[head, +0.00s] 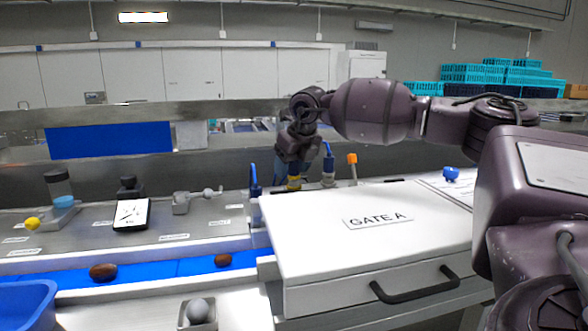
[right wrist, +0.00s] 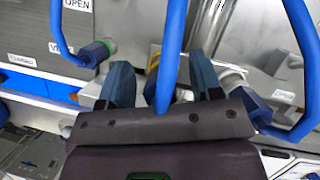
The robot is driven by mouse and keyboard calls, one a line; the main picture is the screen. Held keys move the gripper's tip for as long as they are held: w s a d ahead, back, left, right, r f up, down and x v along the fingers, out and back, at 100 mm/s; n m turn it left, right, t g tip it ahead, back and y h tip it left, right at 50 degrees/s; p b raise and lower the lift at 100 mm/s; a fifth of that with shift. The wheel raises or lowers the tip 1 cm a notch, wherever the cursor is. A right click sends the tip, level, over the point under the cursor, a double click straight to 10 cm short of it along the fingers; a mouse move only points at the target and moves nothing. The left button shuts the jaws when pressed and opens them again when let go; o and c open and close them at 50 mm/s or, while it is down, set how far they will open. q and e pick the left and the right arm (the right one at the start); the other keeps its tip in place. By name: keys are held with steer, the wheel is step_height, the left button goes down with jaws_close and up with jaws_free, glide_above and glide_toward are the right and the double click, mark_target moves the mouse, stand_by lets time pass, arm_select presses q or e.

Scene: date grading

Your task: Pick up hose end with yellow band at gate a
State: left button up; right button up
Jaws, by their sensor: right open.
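In the head view, the hose end with a yellow band (head: 294,184) stands behind the left back corner of the white GATE A cover (head: 365,222). My right gripper (head: 297,160) is just above it, pointing down. In the right wrist view, my right gripper (right wrist: 163,82) is open, its two blue-grey fingers spread. A blue hose (right wrist: 172,45) runs down between the fingers, and the yellow band (right wrist: 153,60) shows just beyond it. Whether the fingers touch the hose I cannot tell. My left gripper is not in view.
Other blue hose ends stand on either side, left (head: 254,182) and right (head: 328,170). An orange-topped post (head: 352,164) is further right. Hose loops flank my gripper in the right wrist view, left (right wrist: 58,30) and right (right wrist: 306,50). A blue belt (head: 180,267) carries two brown dates.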

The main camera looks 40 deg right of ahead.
steer(key=shift+f, duration=0.1)
jaws_close()
stand_by(0.3)
